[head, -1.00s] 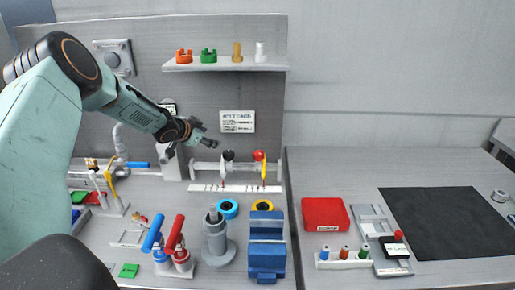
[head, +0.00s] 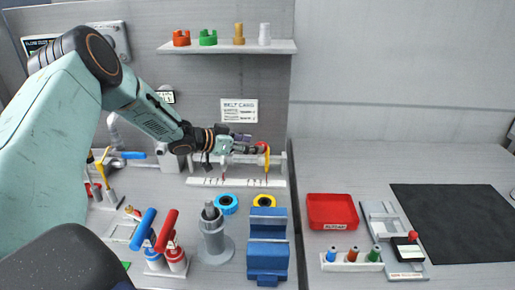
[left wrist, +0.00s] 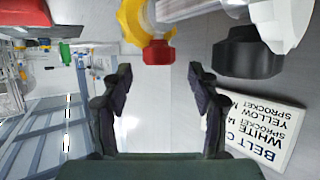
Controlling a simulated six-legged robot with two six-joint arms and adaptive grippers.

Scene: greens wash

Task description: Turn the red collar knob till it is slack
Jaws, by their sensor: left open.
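The red collar knob (head: 264,147) sits at the top of a yellow part (head: 267,161) on the clear rail unit at the back of the left bench. In the left wrist view the red knob (left wrist: 158,53) shows just beyond the fingertips, roughly centred between them, with the yellow part (left wrist: 133,20) behind it. My left gripper (left wrist: 158,78) is open and empty; in the head view my left gripper (head: 251,149) is beside the red knob and partly covers the rail. A black knob (left wrist: 247,54) on a white part is to the right in the wrist view. My right gripper is not in view.
A belt sign (head: 239,111) is on the back panel above the rail. A shelf (head: 227,47) holds small parts higher up.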

